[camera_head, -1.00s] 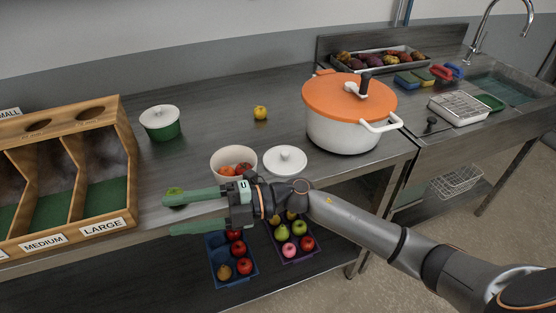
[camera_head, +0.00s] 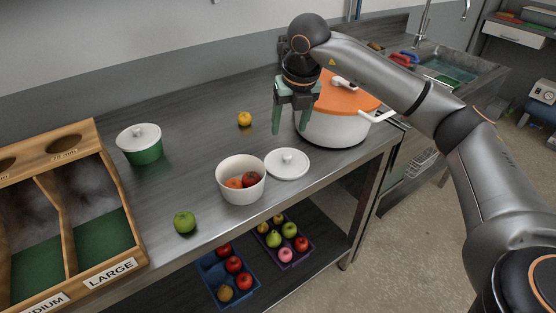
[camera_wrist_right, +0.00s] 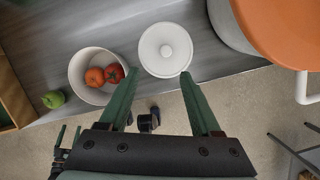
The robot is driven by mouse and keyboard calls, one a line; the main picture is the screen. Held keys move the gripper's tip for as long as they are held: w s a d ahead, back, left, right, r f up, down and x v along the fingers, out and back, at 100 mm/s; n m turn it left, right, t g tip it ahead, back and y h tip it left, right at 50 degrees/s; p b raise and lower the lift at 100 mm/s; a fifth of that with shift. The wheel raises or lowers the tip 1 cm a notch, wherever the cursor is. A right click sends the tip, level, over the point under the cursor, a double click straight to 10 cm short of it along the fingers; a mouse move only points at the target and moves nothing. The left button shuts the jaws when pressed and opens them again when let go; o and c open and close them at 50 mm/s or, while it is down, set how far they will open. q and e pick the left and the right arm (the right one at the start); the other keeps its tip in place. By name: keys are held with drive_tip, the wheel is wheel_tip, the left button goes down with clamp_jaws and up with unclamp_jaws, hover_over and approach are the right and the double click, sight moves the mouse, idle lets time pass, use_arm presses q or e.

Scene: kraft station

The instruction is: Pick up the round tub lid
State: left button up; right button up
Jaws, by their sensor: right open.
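The round tub lid (camera_head: 287,163) is white with a small knob. It lies flat on the steel table, right of the open white tub (camera_head: 241,180) that holds red and orange fruit. The lid also shows in the right wrist view (camera_wrist_right: 165,50), wholly visible. My right gripper (camera_head: 290,122) points down above the table, behind the lid in the head view, with its green fingers apart and nothing between them. In the wrist view its fingertips (camera_wrist_right: 160,75) flank the lid's near edge. Small green prongs, apparently my left gripper (camera_wrist_right: 68,134), show low at left in the wrist view.
The orange-lidded pot (camera_head: 338,124) stands close to my right gripper. A green apple (camera_head: 185,222) sits near the front edge, beside the wooden bin (camera_head: 122,225). A lidded green tub (camera_head: 140,150) and a yellow fruit (camera_head: 244,119) stand behind. Fruit trays (camera_head: 285,241) lie on the lower shelf.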

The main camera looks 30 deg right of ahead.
drive_tip(key=d, duration=0.1)
hover_over(287, 155)
drive_tip(key=s, duration=0.2)
drive_tip(key=shift+h, duration=0.3)
drive_tip(key=x, duration=0.3)
drive_tip(key=s+x, duration=0.1)
drive_tip(key=x, duration=0.1)
drive_tip(key=shift+a+f, duration=0.1)
drive_tip(key=shift+f, duration=0.4)
drive_tip(key=shift+a+p+x, duration=0.2)
drive_tip(key=shift+p+x, duration=0.1)
drive_tip(key=shift+x, duration=1.1)
drive_tip(key=shift+a+p+x, duration=0.2)
drive_tip(key=shift+p+x, duration=0.1)
drive_tip(key=shift+x, duration=1.1)
drive_tip(key=shift+c, duration=0.2)
clamp_jaws()
